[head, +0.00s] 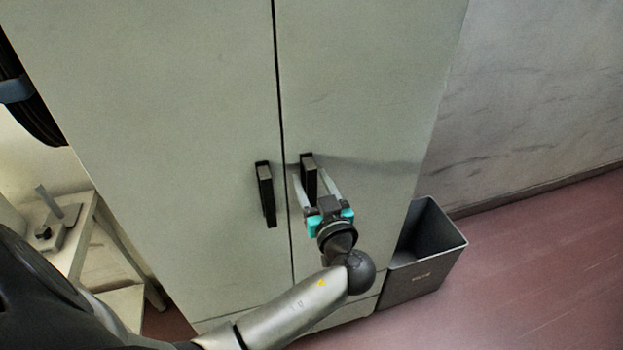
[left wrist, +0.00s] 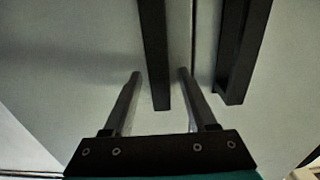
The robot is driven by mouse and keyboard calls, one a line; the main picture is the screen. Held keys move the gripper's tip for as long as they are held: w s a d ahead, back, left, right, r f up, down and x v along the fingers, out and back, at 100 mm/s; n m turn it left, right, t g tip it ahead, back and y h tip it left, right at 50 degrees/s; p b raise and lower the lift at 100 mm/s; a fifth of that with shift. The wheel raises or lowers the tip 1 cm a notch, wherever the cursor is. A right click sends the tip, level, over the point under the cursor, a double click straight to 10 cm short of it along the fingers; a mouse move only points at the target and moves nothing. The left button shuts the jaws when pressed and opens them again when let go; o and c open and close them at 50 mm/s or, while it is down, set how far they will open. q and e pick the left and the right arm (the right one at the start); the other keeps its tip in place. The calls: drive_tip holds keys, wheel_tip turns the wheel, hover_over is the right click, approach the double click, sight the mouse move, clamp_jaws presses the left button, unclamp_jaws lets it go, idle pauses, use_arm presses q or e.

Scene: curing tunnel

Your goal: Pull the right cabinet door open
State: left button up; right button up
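The right cabinet door (head: 365,90) is pale grey-green and stands closed, flush with the left door (head: 160,130) along a dark vertical seam. Its black bar handle (head: 308,163) is upright beside the seam. My left gripper (head: 314,182) is at this handle with its fingers open, one on each side of the bar. In the left wrist view the handle (left wrist: 155,50) lies between the two fingertips (left wrist: 160,72), with a visible gap on both sides. The left door's handle (left wrist: 240,50) is apart, outside the fingers. My right gripper is not in view.
A dark grey open bin (head: 425,265) stands on the reddish floor (head: 540,270) by the cabinet's right side. A grey wall (head: 540,90) is behind it. A small pale table (head: 75,245) stands left of the cabinet. The floor at right is clear.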

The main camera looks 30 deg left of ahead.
use_arm(q)
clamp_jaws()
idle(1.3)
